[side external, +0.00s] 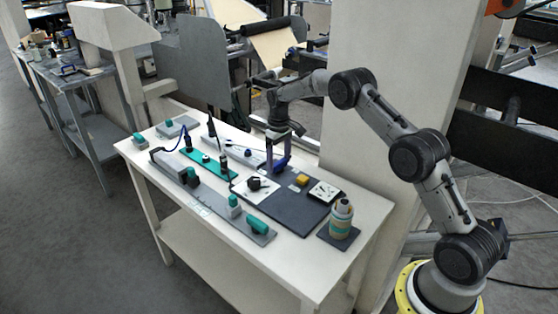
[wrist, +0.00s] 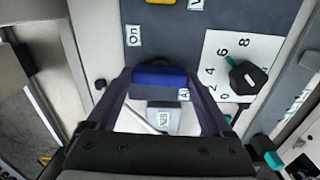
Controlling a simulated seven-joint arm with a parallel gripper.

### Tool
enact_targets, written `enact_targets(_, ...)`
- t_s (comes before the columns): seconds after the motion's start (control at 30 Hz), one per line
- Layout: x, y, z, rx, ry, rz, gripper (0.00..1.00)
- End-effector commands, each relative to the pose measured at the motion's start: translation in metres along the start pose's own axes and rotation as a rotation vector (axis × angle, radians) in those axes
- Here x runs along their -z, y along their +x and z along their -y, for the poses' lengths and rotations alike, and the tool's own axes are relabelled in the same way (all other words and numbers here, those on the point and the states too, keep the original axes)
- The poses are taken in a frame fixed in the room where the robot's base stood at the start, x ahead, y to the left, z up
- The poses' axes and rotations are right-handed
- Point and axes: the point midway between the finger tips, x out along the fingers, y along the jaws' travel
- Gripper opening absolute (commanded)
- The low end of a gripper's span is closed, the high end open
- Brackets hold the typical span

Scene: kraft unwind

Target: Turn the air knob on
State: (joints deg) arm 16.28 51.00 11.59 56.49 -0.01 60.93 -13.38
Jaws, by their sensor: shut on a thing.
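The air knob is a dark blue bar-shaped handle (wrist: 160,76) on the dark grey panel (wrist: 222,20). In the wrist view its bar lies across the picture between my two fingers. My gripper (wrist: 159,85) is shut on this knob, one finger at each end. A label starting with "A" (wrist: 184,94) shows just below the knob, partly cut off by my finger. An "On" label (wrist: 133,36) sits above and left of it. In the side view the blue knob (side external: 283,163) shows at the tips of my gripper (side external: 279,161), partly hidden by the fingers.
A black dial knob (wrist: 248,77) on a white numbered plate is right of the air knob. A yellow button (side external: 302,179), a white square gauge (side external: 324,192) and a banded cylinder (side external: 342,212) stand nearby. Green-handled fixtures (side external: 258,224) line the table's front.

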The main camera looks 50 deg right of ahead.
Motion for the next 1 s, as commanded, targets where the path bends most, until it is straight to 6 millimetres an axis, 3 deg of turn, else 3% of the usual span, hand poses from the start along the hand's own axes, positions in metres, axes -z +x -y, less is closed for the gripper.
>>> enact_targets(0.1, 0.000, -0.002, 0.000, 0.000, 0.001, -0.001, 0.29)
enact_targets(0.13, 0.000, -0.002, 0.000, 0.000, 0.001, -0.001, 0.87)
enact_targets(0.2, 0.000, -0.002, 0.000, 0.000, 0.001, -0.001, 0.99)
enact_targets(0.57, 0.001, -0.007, 0.000, 0.000, 0.002, -0.002, 1.00)
enact_targets(0.67, 0.001, -0.021, 0.000, -0.001, 0.002, -0.004, 1.00)
enact_targets(1.0, 0.001, -0.093, 0.000, -0.001, 0.002, -0.006, 1.00)
